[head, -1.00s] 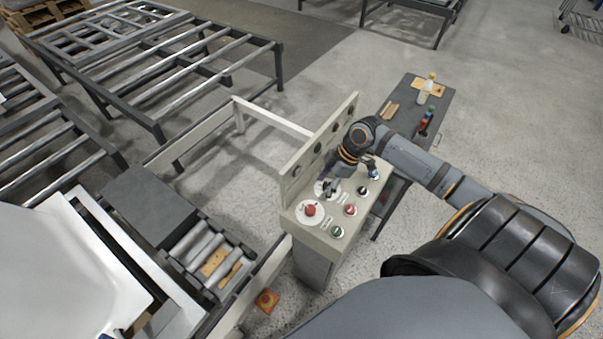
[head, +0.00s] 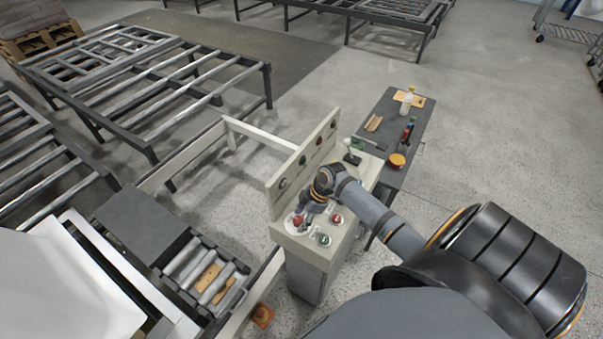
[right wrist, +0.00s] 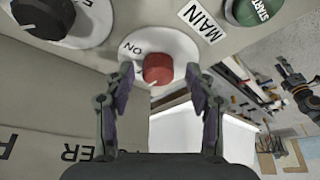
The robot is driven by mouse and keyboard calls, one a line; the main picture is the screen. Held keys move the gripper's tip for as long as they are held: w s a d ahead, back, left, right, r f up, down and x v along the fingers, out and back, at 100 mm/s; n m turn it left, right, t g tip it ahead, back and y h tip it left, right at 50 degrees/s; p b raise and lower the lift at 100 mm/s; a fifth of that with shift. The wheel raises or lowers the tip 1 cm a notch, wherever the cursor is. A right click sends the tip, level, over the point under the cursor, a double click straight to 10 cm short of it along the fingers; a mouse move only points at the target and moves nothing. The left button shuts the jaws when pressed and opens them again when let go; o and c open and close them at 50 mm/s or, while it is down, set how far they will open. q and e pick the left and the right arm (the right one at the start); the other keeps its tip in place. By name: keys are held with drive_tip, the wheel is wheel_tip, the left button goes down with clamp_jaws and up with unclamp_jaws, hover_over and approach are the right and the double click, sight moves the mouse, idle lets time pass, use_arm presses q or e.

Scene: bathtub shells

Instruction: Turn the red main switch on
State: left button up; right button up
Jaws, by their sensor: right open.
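The red main switch (right wrist: 157,69) is a round knob on a white disc labelled ON, next to a MAIN label (right wrist: 201,22), in the right wrist view. It also shows near the front left of the control panel in the head view (head: 298,220). My right gripper (right wrist: 158,78) is open, with one finger on each side of the knob in the picture. I cannot tell whether either finger touches it. In the head view my right gripper (head: 307,208) is over the switch and partly hides it. My left gripper is not in view.
On the panel are a green START button (right wrist: 252,8), a black knob (right wrist: 42,14) and a red button (head: 337,219). A dark side table (head: 392,140) with bottles stands behind the panel. A roller conveyor (head: 205,270) lies to the left.

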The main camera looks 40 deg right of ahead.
drive_tip(key=shift+c, duration=0.4)
drive_tip(key=shift+w, duration=0.1)
drive_tip(key=shift+c, duration=1.2)
drive_tip(key=c, duration=0.8)
drive_tip(key=shift+m, duration=0.7)
drive_tip(key=shift+c, duration=0.2)
drive_tip(key=shift+a+m+t+h+p, duration=0.1)
drive_tip(key=shift+m+t+h+p, duration=0.3)
drive_tip(key=shift+m, duration=0.4)
drive_tip(key=m+t+h, duration=0.1)
drive_tip(key=m, duration=0.2)
drive_tip(key=shift+a+m, duration=0.1)
drive_tip(key=shift+m, duration=0.2)
drive_tip(key=m, duration=0.1)
drive_tip(key=m+h, duration=0.1)
drive_tip(key=m, duration=0.1)
drive_tip(key=m+h, duration=0.1)
drive_tip(key=m, duration=0.1)
drive_tip(key=shift+a+t, duration=0.25)
drive_tip(key=shift+t, duration=0.05)
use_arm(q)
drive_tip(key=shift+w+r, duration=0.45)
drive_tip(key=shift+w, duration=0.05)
use_arm(e)
drive_tip(key=m+h, duration=0.1)
drive_tip(key=m, duration=0.2)
drive_tip(key=m+h, duration=0.1)
drive_tip(key=m, duration=0.2)
drive_tip(key=shift+a, duration=0.2)
drive_tip(key=shift+m, duration=0.3)
